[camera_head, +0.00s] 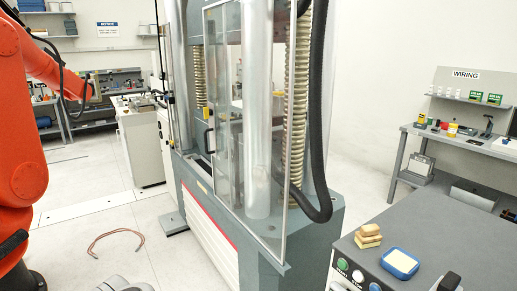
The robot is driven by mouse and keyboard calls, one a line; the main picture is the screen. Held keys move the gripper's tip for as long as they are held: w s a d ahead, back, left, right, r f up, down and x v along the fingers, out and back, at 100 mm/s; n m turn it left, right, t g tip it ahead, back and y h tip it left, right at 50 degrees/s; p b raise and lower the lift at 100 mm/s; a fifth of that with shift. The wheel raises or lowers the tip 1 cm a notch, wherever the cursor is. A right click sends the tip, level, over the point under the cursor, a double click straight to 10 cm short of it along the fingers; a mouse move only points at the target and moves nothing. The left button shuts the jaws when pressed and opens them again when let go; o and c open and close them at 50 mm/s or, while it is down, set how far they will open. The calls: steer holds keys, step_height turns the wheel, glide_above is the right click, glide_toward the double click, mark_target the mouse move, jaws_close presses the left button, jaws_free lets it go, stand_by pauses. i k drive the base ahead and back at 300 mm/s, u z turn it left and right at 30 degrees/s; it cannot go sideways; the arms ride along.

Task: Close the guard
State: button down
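The guard (230,95) is a tall clear panel with a thin metal frame, on the front of the grey tensile testing machine (318,235). A black handle (208,139) is on its left edge. A thick bright column (257,110) shows through the panel. To the left of the handle edge, the machine's front shows a gap with no clear panel that I can make out. I cannot tell from this view how the guard is hinged or slides. My gripper is not clearly in view. A grey rounded part at the bottom edge cannot be identified.
A large orange robot arm (22,150) stands at the left edge. A reddish cable loop (116,235) lies on the floor.

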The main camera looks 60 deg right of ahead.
mark_target(212, 122)
steer(key=z, duration=0.6)
steer(key=i, duration=0.85)
steer(key=z, duration=0.85)
